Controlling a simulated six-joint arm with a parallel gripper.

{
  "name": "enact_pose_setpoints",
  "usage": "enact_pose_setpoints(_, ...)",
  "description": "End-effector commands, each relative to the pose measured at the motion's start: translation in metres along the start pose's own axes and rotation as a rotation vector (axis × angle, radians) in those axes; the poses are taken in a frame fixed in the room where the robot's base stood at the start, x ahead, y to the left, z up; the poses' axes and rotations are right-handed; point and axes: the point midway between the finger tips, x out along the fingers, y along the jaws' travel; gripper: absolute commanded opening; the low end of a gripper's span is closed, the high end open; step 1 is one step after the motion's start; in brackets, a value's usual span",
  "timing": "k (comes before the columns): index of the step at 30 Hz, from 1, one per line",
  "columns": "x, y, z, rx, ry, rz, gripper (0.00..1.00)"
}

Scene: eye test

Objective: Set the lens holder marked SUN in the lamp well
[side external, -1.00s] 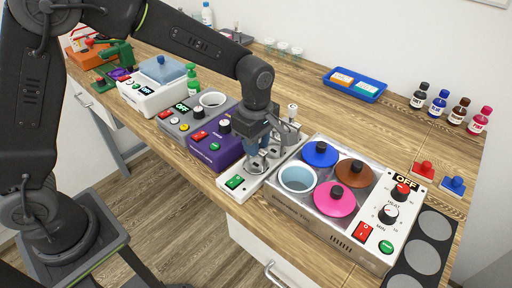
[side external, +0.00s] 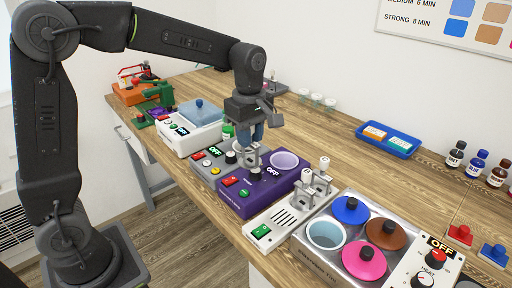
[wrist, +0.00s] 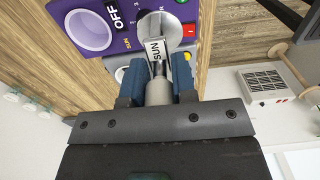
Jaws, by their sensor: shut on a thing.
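My gripper (side external: 250,145) is shut on a metal lens holder (side external: 252,160), held by its upper end with the rest hanging below the fingers. The holder is above the left part of a purple box (side external: 240,205), left of the box's pale round well (side external: 284,160). That well (wrist: 88,33) shows empty in the wrist view, beside an OFF display. I cannot tell whether the holder touches the box.
A white stand (side external: 263,232) with other metal holders (side external: 318,185) is right of the purple box. A grey box (side external: 203,170) is close on its left. A steel warmer with a pale pot (side external: 326,235) and coloured lids is at the right. Wood at the back is mostly clear.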

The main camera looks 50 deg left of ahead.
Motion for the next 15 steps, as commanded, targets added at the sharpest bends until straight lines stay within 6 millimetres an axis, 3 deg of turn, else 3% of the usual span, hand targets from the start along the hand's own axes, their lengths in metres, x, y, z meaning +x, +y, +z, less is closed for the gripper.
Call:
enact_pose_setpoints(9,0.002,0.085,-0.005,0.0,-0.001,0.0,0.0)
enact_pose_setpoints(15,0.009,0.122,-0.007,0.0,-0.001,0.0,0.0)
